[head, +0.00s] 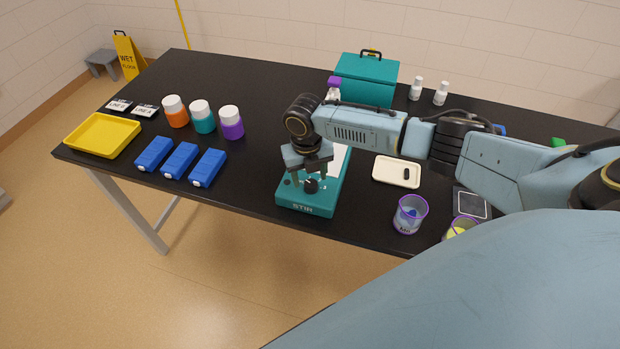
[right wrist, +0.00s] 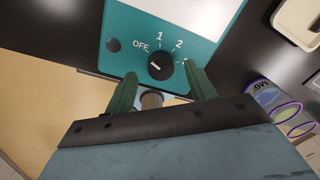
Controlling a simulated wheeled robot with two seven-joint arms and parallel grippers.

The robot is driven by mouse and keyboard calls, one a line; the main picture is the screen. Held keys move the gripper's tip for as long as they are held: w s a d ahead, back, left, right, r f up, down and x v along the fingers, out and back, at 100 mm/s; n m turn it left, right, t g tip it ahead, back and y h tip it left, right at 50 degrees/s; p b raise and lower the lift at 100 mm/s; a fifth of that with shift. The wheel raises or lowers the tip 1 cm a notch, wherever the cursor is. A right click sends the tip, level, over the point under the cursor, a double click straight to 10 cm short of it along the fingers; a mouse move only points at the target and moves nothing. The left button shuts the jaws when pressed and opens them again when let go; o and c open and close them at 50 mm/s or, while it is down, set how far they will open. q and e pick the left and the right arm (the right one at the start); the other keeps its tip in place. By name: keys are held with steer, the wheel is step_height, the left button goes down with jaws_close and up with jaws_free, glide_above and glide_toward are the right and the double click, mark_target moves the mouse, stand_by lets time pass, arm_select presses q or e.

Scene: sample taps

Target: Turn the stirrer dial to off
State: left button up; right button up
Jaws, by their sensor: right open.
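The teal stirrer (head: 305,206), marked STIR, stands near the front edge of the table. Its black dial (head: 311,186) is on the front part of the top and also shows in the right wrist view (right wrist: 160,66). OFF, 1 and 2 are printed around the dial; a further mark on the right is partly hidden by a finger. A short white line shows on the dial, but I cannot tell surely which mark it points to. My right gripper (head: 309,173) is open above the dial, its green fingers (right wrist: 162,84) on either side and apart from it. My left gripper is out of view.
A cream tray (head: 386,179) and a purple-rimmed cup (head: 410,217) stand right of the stirrer. A teal box (head: 367,75) is behind. Several blue blocks (head: 180,161), lidded jars (head: 203,120) and a yellow tray (head: 102,136) stand left. Bare table lies between jars and stirrer.

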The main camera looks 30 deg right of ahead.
mark_target(307, 183)
step_height(307, 183, up, 11)
steer(key=shift+a+r, duration=0.15)
steer(key=shift+a, duration=0.15)
steer(key=shift+w, duration=0.1)
